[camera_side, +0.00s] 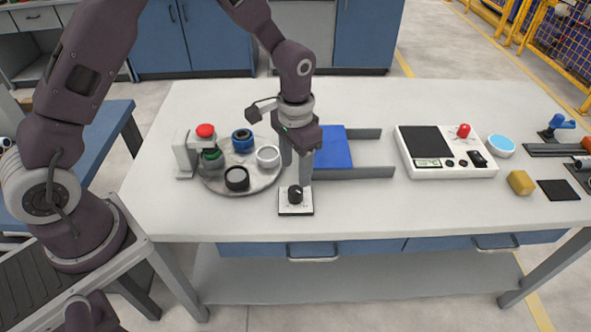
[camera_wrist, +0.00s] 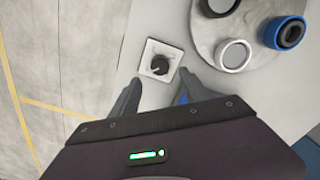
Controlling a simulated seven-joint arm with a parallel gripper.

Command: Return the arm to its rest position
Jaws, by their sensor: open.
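My gripper (camera_side: 297,165) is over the front middle of the white table (camera_side: 450,220), pointing down. Its two grey fingers are apart with nothing between them, and they also show in the wrist view (camera_wrist: 163,93). A small white plate with a black knob (camera_side: 295,198) sits by the fingertips. In the wrist view the knob (camera_wrist: 160,66) lies just beyond the fingers. I cannot tell whether the fingers touch the plate. My arm reaches over from the left side.
Left of my gripper is a round grey plate (camera_side: 215,187) with several pipe rings and a small stand with a red top (camera_side: 205,131). Behind my gripper is a blue block between grey rails (camera_side: 360,172). A white panel (camera_side: 450,178) stands to the right.

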